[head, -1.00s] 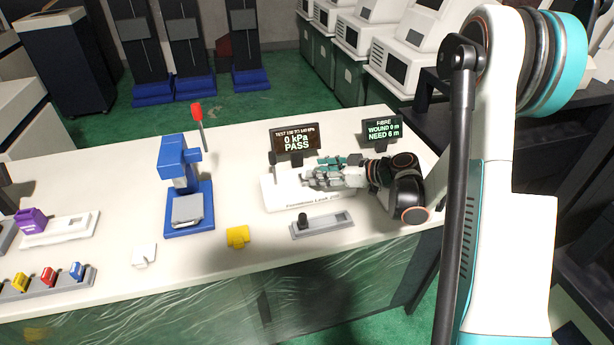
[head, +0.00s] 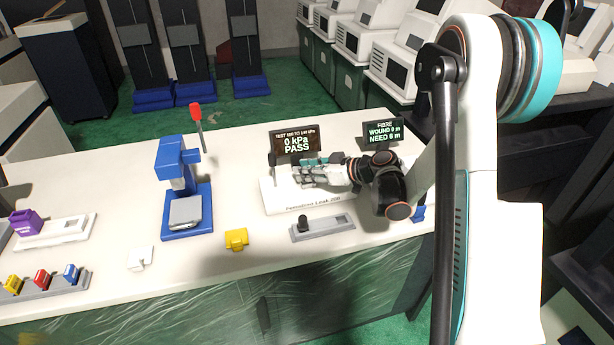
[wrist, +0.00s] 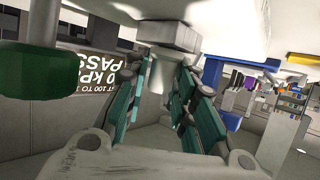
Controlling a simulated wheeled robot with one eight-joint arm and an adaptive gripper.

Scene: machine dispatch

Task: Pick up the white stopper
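My gripper (head: 306,172) reaches left, low over the white leak jig (head: 312,207) in the head view. In the wrist view its two teal-padded fingers (wrist: 166,75) stand apart. A small white piece (wrist: 156,76), which looks like the white stopper, shows between them below a pale grey block (wrist: 166,36). A gap seems to remain beside it, and contact is not clear. In the head view the fingers hide this piece. A separate small white part (head: 140,259) lies on the table at the front left.
A display reading PASS (head: 296,142) stands just behind the gripper, and a fibre display (head: 383,133) to its right. A grey plate with a dark knob (head: 303,223), a yellow part (head: 236,239) and a blue press (head: 187,212) stand nearby. A colored-piece rack (head: 43,283) is front left.

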